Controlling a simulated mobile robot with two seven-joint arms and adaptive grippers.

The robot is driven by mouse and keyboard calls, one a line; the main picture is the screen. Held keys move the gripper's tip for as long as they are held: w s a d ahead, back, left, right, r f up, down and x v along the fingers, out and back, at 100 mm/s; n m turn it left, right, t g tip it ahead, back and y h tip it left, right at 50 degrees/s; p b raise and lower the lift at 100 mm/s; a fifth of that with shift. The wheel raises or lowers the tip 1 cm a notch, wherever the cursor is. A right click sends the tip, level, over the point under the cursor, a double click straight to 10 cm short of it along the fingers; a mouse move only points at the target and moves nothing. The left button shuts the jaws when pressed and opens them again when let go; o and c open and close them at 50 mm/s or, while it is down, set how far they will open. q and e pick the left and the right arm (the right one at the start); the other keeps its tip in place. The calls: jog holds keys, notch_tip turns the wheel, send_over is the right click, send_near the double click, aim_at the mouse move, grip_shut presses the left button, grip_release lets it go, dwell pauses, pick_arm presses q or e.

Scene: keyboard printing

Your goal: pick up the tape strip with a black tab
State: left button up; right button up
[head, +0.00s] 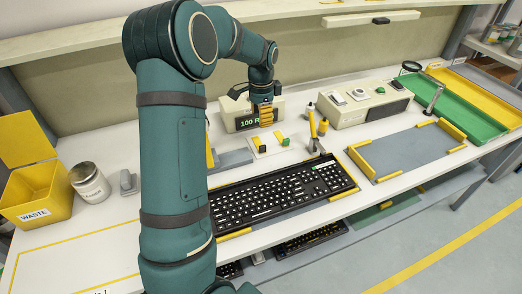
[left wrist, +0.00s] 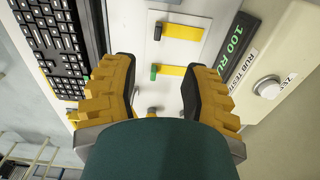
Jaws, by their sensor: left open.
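The tape strip with a black tab (left wrist: 180,32) is yellow and lies on a white plate (left wrist: 195,52) in the left wrist view. Its tab is at the keyboard side. In the head view its dark tab (head: 262,146) shows just below my gripper. A second yellow strip with a green tab (left wrist: 175,70) lies beside it, apart; its green tab also shows in the head view (head: 285,142). My left gripper (head: 264,124) is open and empty, above the plate. In the left wrist view its fingers (left wrist: 163,70) spread wide around the green-tab strip's picture area. My right gripper is not in view.
A black keyboard (head: 275,193) lies in front of the plate. The rub tester (head: 238,119) stands behind it. Upright yellow tools (head: 318,128) stand to its right. A yellow waste bin (head: 38,190) and a jar (head: 89,181) are at left.

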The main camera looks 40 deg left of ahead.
pick_arm(q)
jog(key=b, duration=0.2)
send_over(263, 152)
jog(key=a, duration=0.1)
jog(key=f, duration=0.8)
jog(key=shift+w+f, duration=0.2)
jog(key=shift+f, duration=0.1)
jog(key=shift+w+d+f+b, duration=0.15)
jog(key=shift+f+b, duration=0.1)
jog(key=shift+f, duration=1.1)
jog(key=shift+s+d+f+b, duration=0.15)
jog(key=shift+f+b, duration=0.1)
jog(key=shift+f, duration=1.05)
jog(key=shift+w, duration=0.1)
grip_shut()
